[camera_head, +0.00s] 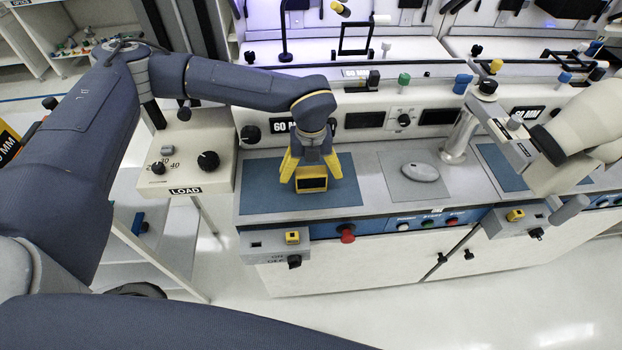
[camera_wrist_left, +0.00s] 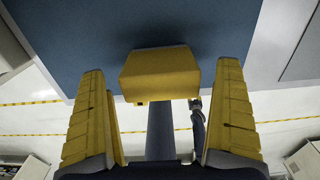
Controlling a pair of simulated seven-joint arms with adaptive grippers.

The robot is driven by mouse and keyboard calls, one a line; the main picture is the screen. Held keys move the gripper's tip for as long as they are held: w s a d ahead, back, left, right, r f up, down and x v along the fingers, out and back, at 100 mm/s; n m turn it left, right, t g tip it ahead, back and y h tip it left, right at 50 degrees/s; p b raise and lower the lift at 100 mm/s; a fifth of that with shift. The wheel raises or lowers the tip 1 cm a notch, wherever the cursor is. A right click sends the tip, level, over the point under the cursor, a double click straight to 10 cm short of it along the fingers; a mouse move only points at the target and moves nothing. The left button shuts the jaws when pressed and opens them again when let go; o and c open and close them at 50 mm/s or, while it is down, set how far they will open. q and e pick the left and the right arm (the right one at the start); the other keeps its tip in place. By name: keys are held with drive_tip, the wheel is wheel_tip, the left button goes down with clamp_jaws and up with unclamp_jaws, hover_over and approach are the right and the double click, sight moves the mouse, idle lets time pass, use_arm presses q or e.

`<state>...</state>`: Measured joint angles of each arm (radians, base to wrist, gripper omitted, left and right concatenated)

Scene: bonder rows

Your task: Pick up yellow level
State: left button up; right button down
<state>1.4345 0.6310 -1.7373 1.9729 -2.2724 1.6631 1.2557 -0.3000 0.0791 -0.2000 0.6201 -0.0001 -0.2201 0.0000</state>
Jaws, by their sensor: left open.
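The yellow level (camera_head: 312,185), a small yellow block with a dark front face, is on the blue mat (camera_head: 262,190) of the left workstation. My left gripper (camera_head: 311,172) points down over it, with its yellow fingers open on either side. In the left wrist view the level (camera_wrist_left: 160,74) shows between the two spread fingers of my left gripper (camera_wrist_left: 161,72), with a gap on each side. Neither finger visibly touches it. My right gripper is not in view.
A grey mouse-like device (camera_head: 421,172) lies on a pad to the right. A control box labelled LOAD (camera_head: 184,165) stands to the left. A red knob (camera_head: 347,233) sticks out of the front edge. A cream microscope-like head (camera_head: 580,130) overhangs the right station.

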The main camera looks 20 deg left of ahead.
use_arm(q)
drive_tip(key=shift+c, duration=0.2)
drive_tip(key=c, duration=1.3)
drive_tip(key=shift+r, duration=0.2)
